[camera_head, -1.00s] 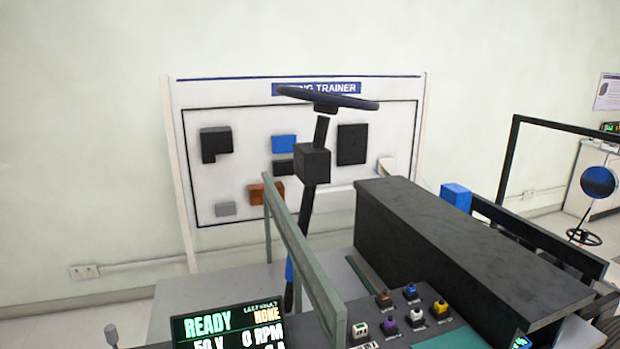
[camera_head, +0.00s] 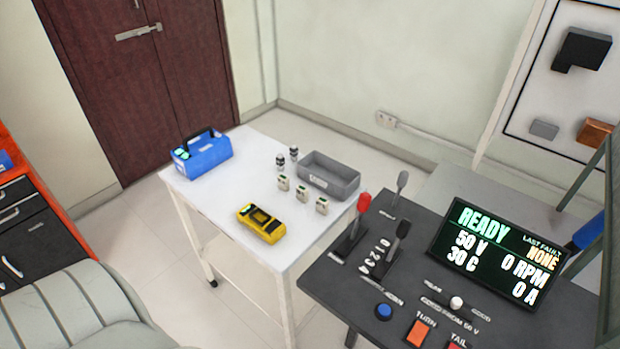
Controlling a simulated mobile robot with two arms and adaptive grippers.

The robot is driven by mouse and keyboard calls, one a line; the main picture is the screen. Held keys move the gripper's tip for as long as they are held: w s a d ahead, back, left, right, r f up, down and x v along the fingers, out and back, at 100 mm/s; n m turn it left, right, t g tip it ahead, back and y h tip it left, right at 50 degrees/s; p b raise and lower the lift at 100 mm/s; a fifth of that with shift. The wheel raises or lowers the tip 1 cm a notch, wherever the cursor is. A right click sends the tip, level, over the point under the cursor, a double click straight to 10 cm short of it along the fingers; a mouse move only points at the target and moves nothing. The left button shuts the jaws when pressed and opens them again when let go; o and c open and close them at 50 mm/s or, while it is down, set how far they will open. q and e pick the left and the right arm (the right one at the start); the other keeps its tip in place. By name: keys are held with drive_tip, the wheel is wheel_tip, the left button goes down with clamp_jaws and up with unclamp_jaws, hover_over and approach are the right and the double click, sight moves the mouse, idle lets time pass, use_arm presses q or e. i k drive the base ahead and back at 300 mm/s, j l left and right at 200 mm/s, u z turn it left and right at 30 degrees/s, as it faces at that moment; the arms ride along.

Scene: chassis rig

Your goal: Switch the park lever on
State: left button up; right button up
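The dark control console (camera_head: 335,287) is at the lower right of the head view. Three levers stand on it: one with a red grip (camera_head: 363,203), one with a black grip (camera_head: 402,230), and a grey paddle-topped one (camera_head: 402,181) at the far edge. The red and black levers stand up from slotted dark bases. The small labels beside them are too blurred to read, so I cannot tell which is the park lever or its setting. Neither of my grippers is in view.
A display (camera_head: 500,252) reading READY stands on the console, with a blue button (camera_head: 384,311) and an orange switch (camera_head: 417,333) in front. A white table (camera_head: 215,205) holds a blue case (camera_head: 201,153), a yellow meter (camera_head: 261,223) and a grey bin (camera_head: 328,176). A seat (camera_head: 75,310) is at lower left.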

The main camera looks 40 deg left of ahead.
sight(363, 202)
drive_tip(key=u, duration=0.7)
drive_tip(key=k+l+z, duration=0.15)
drive_tip(key=l, duration=0.15)
drive_tip(key=k+l+z, duration=0.35)
drive_tip(key=l, duration=0.3)
drive_tip(key=l+z, duration=0.2)
drive_tip(key=l, duration=0.15)
